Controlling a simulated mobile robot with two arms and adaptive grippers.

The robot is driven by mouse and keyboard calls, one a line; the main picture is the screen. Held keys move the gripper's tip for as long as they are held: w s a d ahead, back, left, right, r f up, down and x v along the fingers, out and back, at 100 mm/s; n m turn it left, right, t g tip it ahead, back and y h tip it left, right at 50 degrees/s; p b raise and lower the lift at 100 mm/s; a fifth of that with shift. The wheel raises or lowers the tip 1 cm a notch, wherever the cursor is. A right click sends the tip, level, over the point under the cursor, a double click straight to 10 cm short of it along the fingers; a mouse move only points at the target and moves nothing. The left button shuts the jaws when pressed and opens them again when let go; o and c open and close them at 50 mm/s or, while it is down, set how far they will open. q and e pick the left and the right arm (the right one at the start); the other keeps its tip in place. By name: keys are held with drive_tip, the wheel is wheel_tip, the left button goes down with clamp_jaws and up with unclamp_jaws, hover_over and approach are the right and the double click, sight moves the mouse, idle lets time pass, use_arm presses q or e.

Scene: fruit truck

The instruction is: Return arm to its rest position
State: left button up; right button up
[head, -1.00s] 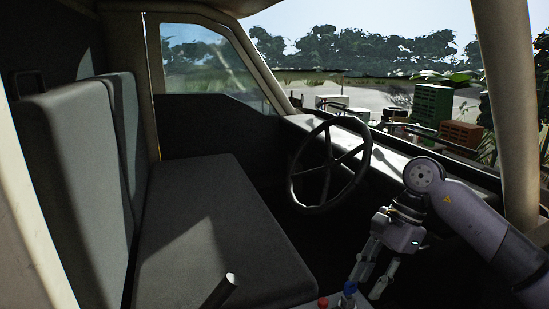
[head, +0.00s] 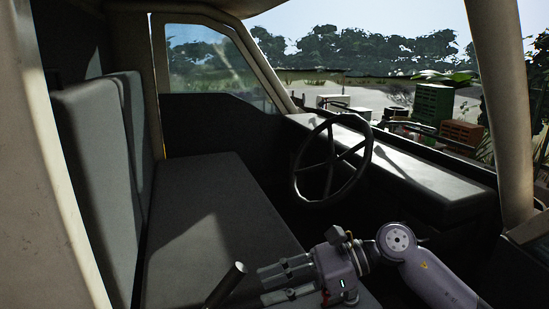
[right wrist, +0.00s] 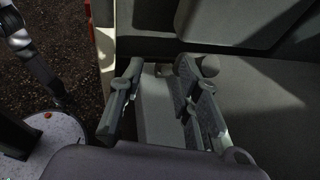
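My right arm (head: 425,268) comes in from the lower right of the head view, bent low in the truck cab. Its gripper (head: 263,284) points left, in front of the seat's near end. In the right wrist view the two fingers of the right gripper (right wrist: 160,105) stand apart with nothing held between them. A pale strip of the cab shows beyond the gap. My left gripper is outside the head view. A grey and black arm part at the upper left of the right wrist view may belong to my left arm, but its fingers are unclear.
The dark bench seat (head: 190,210) lies to the left. A dark lever (head: 228,284) stands close to the right gripper's fingertips. The steering wheel (head: 296,170) and dashboard (head: 410,170) are beyond. A pale door pillar (head: 500,110) rises at right. Gravel ground (right wrist: 65,35) shows outside.

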wheel_tip(320, 180, up, 7)
drive_tip(key=a+m+t+y, duration=0.3)
drive_tip(key=m+t+y, duration=0.35)
drive_tip(key=m, duration=0.35)
drive_tip(key=w+d+f+m+t+h, duration=0.1)
drive_tip(key=w+d+m+t+h, duration=0.2)
drive_tip(key=m+t, duration=0.5)
drive_tip(key=w+d+f+m+t+h, duration=0.15)
drive_tip(key=d+m+t+h, duration=0.3)
drive_tip(key=m, duration=0.55)
drive_tip(key=s+d+f+m+g+h, duration=0.1)
drive_tip(key=s+d+f+m+h, duration=0.1)
drive_tip(key=d+f+m+h, duration=0.55)
drive_tip(key=s+d+f+m+g+h, duration=0.1)
drive_tip(key=d+f+m+h, duration=0.4)
drive_tip(key=f+m, duration=0.5)
drive_tip(key=s+d+f+m+g, duration=0.2)
drive_tip(key=s+f+m+g, duration=0.35)
drive_tip(key=s, duration=0.75)
drive_tip(key=s+d+f+m+g, duration=0.1)
drive_tip(key=s+f+m+g, duration=0.1)
drive_tip(key=s+f+g, duration=0.75)
drive_tip(key=s+f+t, duration=0.1)
drive_tip(key=s+f, duration=0.2)
drive_tip(key=f, duration=2.3)
drive_tip(key=s+d+f, duration=0.3)
drive_tip(key=s+f, duration=1.4)
drive_tip(key=shift+s+f+g+h, duration=0.2)
drive_tip(key=shift+s+g+h, duration=0.15)
drive_tip(key=shift+g, duration=0.05)
